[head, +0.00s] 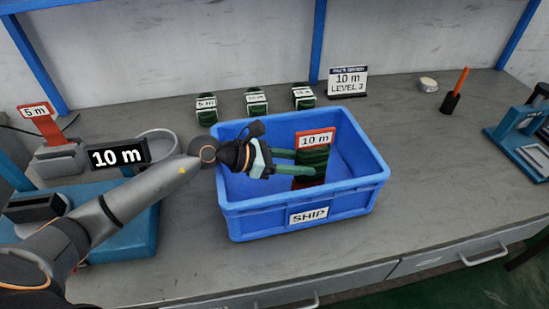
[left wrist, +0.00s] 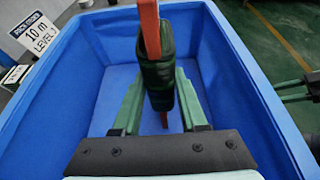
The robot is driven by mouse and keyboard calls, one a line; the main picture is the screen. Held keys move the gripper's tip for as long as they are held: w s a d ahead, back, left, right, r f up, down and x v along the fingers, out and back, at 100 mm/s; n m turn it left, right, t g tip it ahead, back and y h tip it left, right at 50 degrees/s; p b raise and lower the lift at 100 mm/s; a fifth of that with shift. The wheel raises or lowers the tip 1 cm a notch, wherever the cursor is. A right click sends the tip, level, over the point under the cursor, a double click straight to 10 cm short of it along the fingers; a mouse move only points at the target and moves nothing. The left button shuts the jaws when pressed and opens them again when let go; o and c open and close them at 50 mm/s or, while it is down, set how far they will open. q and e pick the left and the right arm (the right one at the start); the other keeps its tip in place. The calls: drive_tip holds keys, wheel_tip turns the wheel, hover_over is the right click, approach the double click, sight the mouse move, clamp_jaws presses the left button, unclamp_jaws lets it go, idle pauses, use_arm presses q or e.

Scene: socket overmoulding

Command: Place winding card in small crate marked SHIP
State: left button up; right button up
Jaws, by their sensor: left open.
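The winding card (head: 315,138) is a red plate labelled 10 m with dark green cable wound around it. It is upright inside the blue crate (head: 306,216) marked SHIP. My left gripper (head: 302,162) reaches over the crate's left wall, with its green fingers on either side of the card. In the left wrist view the card (left wrist: 158,75) stands between the open fingers (left wrist: 158,105), with gaps visible beside it. I cannot tell whether its lower end touches the crate floor. Green fingers of my right gripper (left wrist: 294,90) show at the right edge, apart.
Several small green coils with labels (head: 256,102) stand behind the crate. An order sign (head: 347,82) reads 10 m LEVEL 3. A blue fixture with a 10 m display (head: 118,154) is at left.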

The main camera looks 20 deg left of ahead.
use_arm(q)
drive_tip(key=v, duration=0.8)
drive_tip(key=shift+s+a+r+b, duration=0.2)
drive_tip(key=shift+a+b, duration=0.05)
drive_tip(key=shift+b, duration=0.15)
